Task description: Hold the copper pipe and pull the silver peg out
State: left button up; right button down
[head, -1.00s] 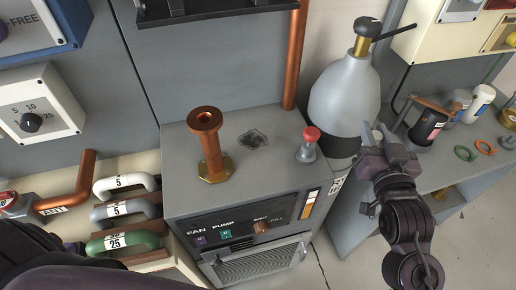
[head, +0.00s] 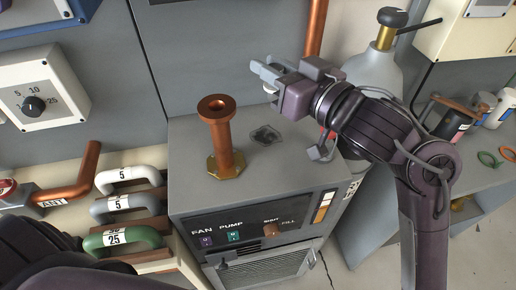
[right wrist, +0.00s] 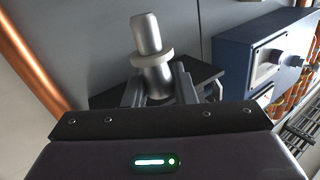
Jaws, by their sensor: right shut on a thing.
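The short copper pipe (head: 222,139) stands upright on the grey cabinet, flanged at its top, with a brass hexagonal base. My right gripper (head: 268,78) is above the cabinet top, to the right of the pipe's top and apart from it in the picture. It is shut on the silver peg, a smooth cylinder with a collar (right wrist: 147,38), which shows between the fingers in the right wrist view. In the head view the peg is mostly hidden by the fingers. My left arm shows at the lower left; its gripper is out of view.
A dark patch (head: 266,135) marks the cabinet top (head: 285,160). A red-capped fitting behind my right arm is mostly hidden. A tall copper pipe (head: 315,30) rises at the back, beside a grey bottle (head: 375,70). Coloured handles (head: 125,236) stand at left.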

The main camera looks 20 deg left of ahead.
notch_tip(320, 180, down, 19)
jog(key=shift+d+f, duration=0.1)
dwell(0.3)
jog(key=shift+f, duration=0.1)
jog(key=c, duration=1.2)
grip_release()
